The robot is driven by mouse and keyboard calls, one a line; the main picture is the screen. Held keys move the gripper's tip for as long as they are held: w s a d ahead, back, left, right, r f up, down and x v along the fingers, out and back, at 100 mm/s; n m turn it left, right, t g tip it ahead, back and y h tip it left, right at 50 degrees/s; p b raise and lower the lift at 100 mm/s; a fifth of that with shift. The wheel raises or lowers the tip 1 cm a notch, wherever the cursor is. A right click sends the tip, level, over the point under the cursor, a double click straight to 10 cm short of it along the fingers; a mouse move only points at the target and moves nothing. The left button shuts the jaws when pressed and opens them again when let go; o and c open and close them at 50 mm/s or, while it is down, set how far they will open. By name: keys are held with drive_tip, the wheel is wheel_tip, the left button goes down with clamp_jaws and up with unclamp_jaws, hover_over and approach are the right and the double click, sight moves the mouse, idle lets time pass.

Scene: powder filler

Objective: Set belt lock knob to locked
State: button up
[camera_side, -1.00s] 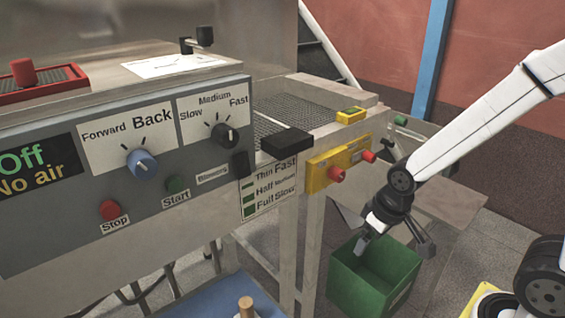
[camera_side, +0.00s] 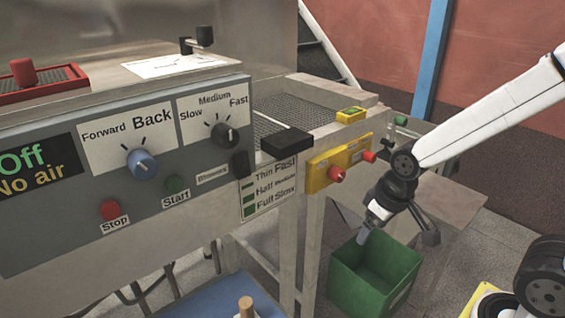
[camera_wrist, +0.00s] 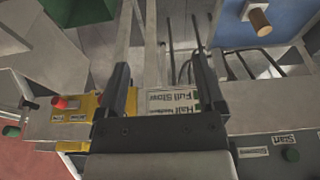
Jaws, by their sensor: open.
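Two red knobs sit on yellow plates on the machine's side rail in the side view: a nearer one (camera_side: 337,174) and a farther one (camera_side: 369,156). I cannot read which is the belt lock knob or its setting. In the wrist view a red knob (camera_wrist: 60,102) on a yellow plate (camera_wrist: 82,108) lies left of my gripper. My gripper (camera_side: 396,238) is open and empty, its fingers spread above the green bin, right of and below the yellow plates. In the wrist view my gripper (camera_wrist: 163,75) spans in front of the rail labels.
A green bin (camera_side: 345,285) stands below my gripper. The grey control panel (camera_side: 60,235) has a blue knob (camera_side: 142,164), a black speed knob (camera_side: 224,134) and red and green buttons. A black block (camera_side: 287,142) juts out near the yellow plates.

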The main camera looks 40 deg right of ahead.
drive_tip(key=v, duration=0.2)
drive_tip(key=r+t+h, duration=0.1)
drive_tip(key=t+h, duration=0.1)
drive_tip(key=t, duration=1.1)
hover_over(374, 159)
drive_tip(key=s+a, duration=0.4)
drive_tip(key=a, duration=0.1)
drive_tip(key=s+d+f+n+t+y, duration=0.2)
drive_tip(key=s+d, duration=0.1)
drive_tip(key=d, duration=0.2)
wheel_tip(374, 159, down, 10)
drive_tip(key=shift+w+f, duration=0.1)
drive_tip(key=shift+w, duration=0.1)
drive_tip(key=shift+w, duration=3.8)
